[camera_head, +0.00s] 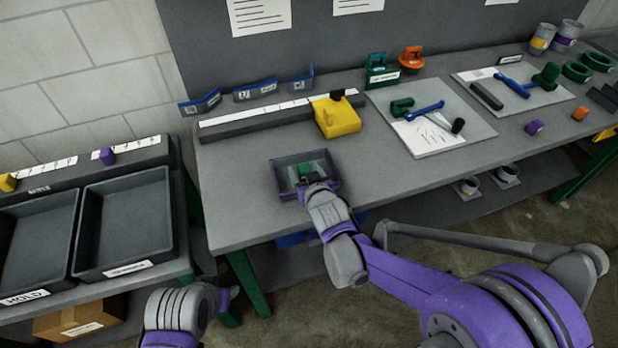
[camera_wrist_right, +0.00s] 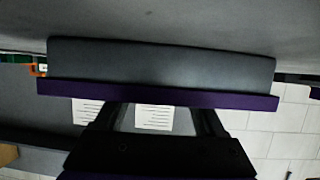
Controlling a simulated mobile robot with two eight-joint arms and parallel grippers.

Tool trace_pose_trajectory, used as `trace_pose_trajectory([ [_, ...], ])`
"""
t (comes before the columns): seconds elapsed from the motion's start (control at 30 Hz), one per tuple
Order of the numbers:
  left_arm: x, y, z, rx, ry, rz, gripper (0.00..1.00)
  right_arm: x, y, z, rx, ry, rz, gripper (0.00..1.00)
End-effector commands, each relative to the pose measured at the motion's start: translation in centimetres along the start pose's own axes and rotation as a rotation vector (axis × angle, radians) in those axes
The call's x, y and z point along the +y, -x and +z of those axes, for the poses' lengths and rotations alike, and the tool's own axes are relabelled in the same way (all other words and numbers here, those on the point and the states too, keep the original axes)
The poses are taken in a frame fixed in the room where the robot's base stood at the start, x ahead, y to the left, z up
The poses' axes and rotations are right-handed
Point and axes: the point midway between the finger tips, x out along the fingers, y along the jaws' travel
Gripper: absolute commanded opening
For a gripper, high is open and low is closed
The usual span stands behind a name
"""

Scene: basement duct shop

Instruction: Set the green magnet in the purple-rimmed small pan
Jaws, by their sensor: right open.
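The purple-rimmed small pan (camera_head: 333,161) sits near the front edge of the grey workbench. A green block, which looks like the green magnet (camera_head: 304,169), is inside it, partly hidden by my right gripper (camera_head: 308,183). That gripper reaches over the pan's front rim and is open. I cannot tell whether its fingers touch the block. In the right wrist view, the pan's grey wall and purple rim (camera_wrist_right: 160,94) cross the picture behind the dark, spread fingers (camera_wrist_right: 160,116); the block is hidden there.
A yellow block (camera_head: 337,117) stands behind the pan by a long dark bar. Boards with tools (camera_head: 432,128) lie to the right. Two dark trays (camera_head: 124,220) are on the left bench. The bench surface left of the pan (camera_head: 235,190) is clear.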

Motion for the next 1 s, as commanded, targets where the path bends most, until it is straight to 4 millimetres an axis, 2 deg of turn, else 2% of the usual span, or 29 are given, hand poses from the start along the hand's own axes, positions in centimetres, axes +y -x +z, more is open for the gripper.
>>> trace_pose_trajectory([
  [0.5, 0.0, 0.7, -0.5, 0.003, 0.0, 0.0, 0.45, 0.0, 9.6, -0.1, 0.0, 0.0, -0.001, 0.72],
  [0.7, 0.0, 1.0, -0.7, 0.004, 0.0, 0.0, 0.45, 0.0, 11.6, 0.0, 0.0, 0.001, -0.001, 0.72],
  [1.0, 0.0, 1.0, -0.7, 0.004, 0.0, 0.0, 0.45, 0.5, 12.3, 0.2, -0.015, -0.002, 0.01, 0.72],
])
